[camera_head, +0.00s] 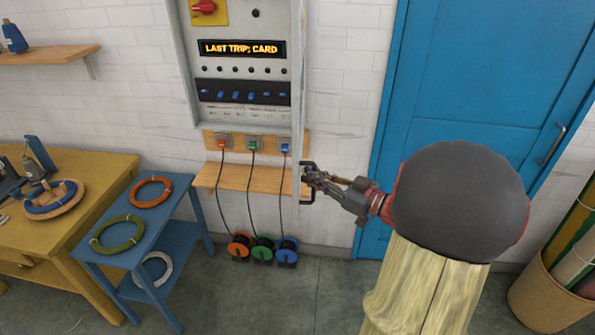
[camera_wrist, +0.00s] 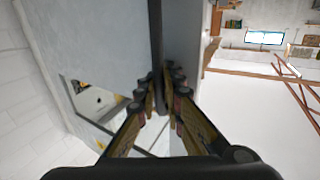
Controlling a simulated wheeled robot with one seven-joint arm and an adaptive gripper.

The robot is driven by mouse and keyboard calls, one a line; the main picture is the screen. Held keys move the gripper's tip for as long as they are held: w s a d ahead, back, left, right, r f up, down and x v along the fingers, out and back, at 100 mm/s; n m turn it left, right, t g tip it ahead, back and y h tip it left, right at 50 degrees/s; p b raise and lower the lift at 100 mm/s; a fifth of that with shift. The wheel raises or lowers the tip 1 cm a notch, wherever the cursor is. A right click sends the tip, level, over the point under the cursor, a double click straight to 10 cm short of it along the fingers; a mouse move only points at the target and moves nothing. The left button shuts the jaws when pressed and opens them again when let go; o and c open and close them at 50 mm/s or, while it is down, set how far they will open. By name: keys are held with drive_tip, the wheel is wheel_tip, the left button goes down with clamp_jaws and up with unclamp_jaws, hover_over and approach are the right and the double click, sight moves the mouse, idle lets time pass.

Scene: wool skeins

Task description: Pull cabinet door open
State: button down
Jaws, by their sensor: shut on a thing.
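The grey wall cabinet (camera_head: 190,70) stands open, its switches and a lit "LAST TRIP: CARD" display in sight. Its door (camera_head: 298,110) shows nearly edge-on at the cabinet's right side, swung out from the wall. A dark handle (camera_head: 308,202) is at the door's lower end. My gripper (camera_head: 309,177) reaches it from the right and is shut on it. In the wrist view, the fingers (camera_wrist: 160,98) close around the dark handle bar (camera_wrist: 155,40), beside the pale door surface (camera_wrist: 105,40). The fingers partly hide the handle.
A blue door (camera_head: 455,90) is to the right, partly behind my arm. Below the cabinet are a wooden shelf (camera_head: 235,178), hanging cables and coloured reels (camera_head: 263,248). A blue side table (camera_head: 170,210) and a yellow workbench (camera_head: 95,180) stand left. Floor in front is clear.

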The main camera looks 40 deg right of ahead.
drive_tip(key=shift+s+d, duration=0.55)
drive_tip(key=shift+d, duration=0.05)
drive_tip(key=c, duration=2)
unclamp_jaws()
drive_tip(key=shift+s, duration=0.15)
drive_tip(key=v, duration=1.2)
